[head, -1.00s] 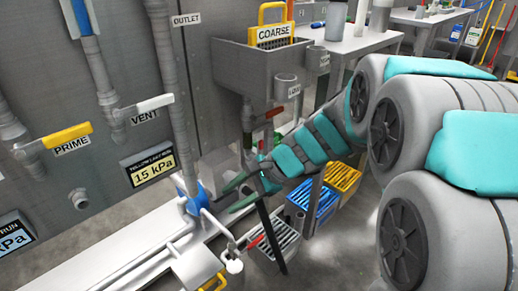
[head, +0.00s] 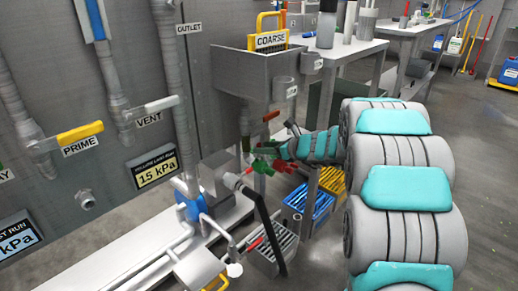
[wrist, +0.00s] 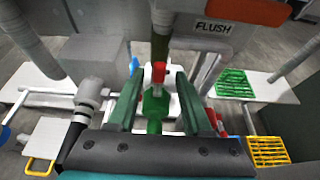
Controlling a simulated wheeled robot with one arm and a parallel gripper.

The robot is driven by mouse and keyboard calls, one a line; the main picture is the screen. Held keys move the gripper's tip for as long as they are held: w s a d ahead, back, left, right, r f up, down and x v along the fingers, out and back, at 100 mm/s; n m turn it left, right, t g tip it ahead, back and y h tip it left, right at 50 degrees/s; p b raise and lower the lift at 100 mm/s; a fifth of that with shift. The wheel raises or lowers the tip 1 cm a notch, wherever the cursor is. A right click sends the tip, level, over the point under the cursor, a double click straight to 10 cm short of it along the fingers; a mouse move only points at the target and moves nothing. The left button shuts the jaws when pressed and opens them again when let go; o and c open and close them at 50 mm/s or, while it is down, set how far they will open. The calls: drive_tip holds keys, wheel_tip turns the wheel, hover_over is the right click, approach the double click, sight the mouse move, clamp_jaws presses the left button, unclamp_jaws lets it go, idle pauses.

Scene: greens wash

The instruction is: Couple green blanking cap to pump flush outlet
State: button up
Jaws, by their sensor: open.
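My gripper (wrist: 158,76) is open, with dark green fingers on either side of a green piece (wrist: 154,108) that looks like the blanking cap. I cannot tell whether the fingers touch it. A red piece (wrist: 158,72) stands just beyond it. In the head view my gripper (head: 262,158) is below the grey sink, right of the pump. The pump shows as a blue body (head: 188,207) with a grey block (head: 216,172). A grey fitting (wrist: 90,95) with a black hose shows left of my fingers. A FLUSH label (wrist: 213,27) is above; I cannot identify the flush outlet clearly.
The COARSE sink (head: 262,68) is above my gripper. A blue crate (head: 312,206) and a yellow crate (wrist: 268,150) stand low to the right. A black hose (head: 268,228) slants in front of the pump. A red valve handle (head: 271,116) hangs beneath the sink.

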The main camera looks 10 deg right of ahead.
sight(259, 145)
drive_tip(key=shift+x, duration=1.55)
clamp_jaws()
